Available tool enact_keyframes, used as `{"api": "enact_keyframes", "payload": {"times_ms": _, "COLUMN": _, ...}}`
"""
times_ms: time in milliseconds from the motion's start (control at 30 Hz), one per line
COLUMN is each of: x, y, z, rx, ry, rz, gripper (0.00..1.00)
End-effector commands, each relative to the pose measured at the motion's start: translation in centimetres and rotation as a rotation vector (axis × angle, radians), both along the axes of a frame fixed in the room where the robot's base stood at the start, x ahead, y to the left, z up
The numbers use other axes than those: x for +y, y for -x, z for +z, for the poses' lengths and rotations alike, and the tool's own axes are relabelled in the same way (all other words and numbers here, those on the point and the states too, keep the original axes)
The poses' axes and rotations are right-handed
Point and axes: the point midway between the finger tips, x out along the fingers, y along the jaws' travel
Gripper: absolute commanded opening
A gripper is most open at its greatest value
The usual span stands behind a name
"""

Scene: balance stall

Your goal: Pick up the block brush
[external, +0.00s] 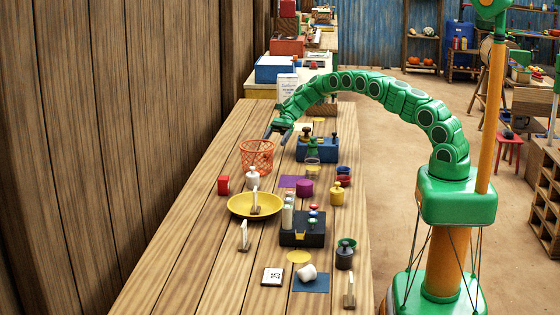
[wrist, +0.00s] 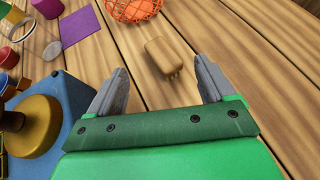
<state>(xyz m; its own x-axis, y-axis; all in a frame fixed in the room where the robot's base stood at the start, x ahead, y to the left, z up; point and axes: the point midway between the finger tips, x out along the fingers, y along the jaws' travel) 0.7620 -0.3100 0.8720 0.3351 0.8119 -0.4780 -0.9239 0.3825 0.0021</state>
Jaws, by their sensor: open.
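The block brush (wrist: 160,52) is a small tan wooden block with short bristles at its lower right end. It lies on the plank table in the wrist view, ahead of and between my fingertips. My gripper (wrist: 162,68) is open and empty, with a grey finger to either side of the brush in the picture. The fingers do not appear to touch it. In the external view my gripper (external: 279,131) hangs over the far part of the table, behind the orange basket. I cannot make out the brush clearly there.
The orange wire basket (external: 257,157) stands close by; it also shows in the wrist view (wrist: 134,8). A blue box (external: 318,150) with brass-coloured parts stands right of the gripper. A purple mat (wrist: 82,24) lies nearby. A yellow dish (external: 236,206) and several weights fill the nearer table.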

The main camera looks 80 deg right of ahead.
Motion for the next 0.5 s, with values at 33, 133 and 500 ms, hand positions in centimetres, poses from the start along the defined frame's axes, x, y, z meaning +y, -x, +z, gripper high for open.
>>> {"api": "enact_keyframes", "payload": {"times_ms": 33, "x": 0.2, "y": -0.1, "z": -0.1, "rx": 0.0, "ry": 0.001, "rz": 0.0, "gripper": 0.83}}
{"api": "enact_keyframes", "payload": {"times_ms": 133, "x": 0.5, "y": -0.4, "z": -0.4, "rx": 0.0, "ry": 0.002, "rz": 0.0, "gripper": 0.83}}
{"api": "enact_keyframes", "payload": {"times_ms": 500, "x": 3.6, "y": -2.3, "z": -2.4, "rx": -0.001, "ry": 0.002, "rz": 0.001, "gripper": 0.83}}
